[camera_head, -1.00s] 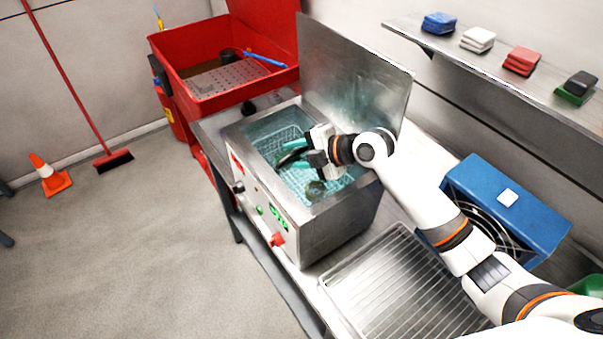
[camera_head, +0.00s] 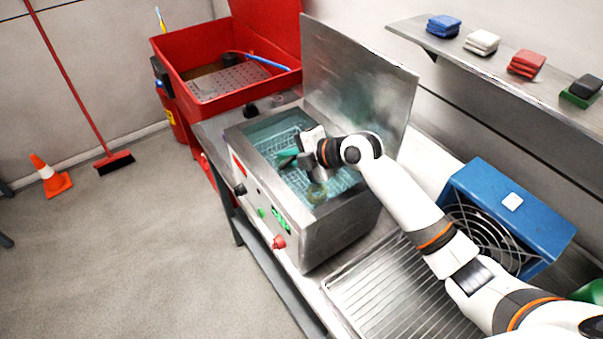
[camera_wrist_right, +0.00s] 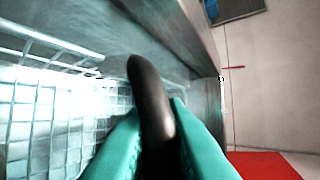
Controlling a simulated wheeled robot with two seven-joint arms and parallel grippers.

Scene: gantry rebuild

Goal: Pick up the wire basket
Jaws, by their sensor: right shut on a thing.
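The wire basket (camera_head: 342,180) is a pale wire-mesh basket sitting inside the open steel tank (camera_head: 318,240); its mesh also shows at the left of the right wrist view (camera_wrist_right: 50,125). My right gripper (camera_head: 288,158) reaches down into the tank from the right. Its teal fingers are shut on a dark curved handle (camera_wrist_right: 148,90) beside the mesh, which appears to be the basket's handle. Where the handle joins the basket is hidden. Whether the basket is clear of the tank bottom cannot be told. My left gripper is not in view.
The tank's raised steel lid (camera_head: 358,85) stands behind it. A red parts washer (camera_head: 205,100) is at the back left. A ribbed drain tray (camera_head: 400,290) and a blue fan unit (camera_head: 530,215) are to the right. A shelf (camera_head: 490,62) with folded cloths runs along the wall.

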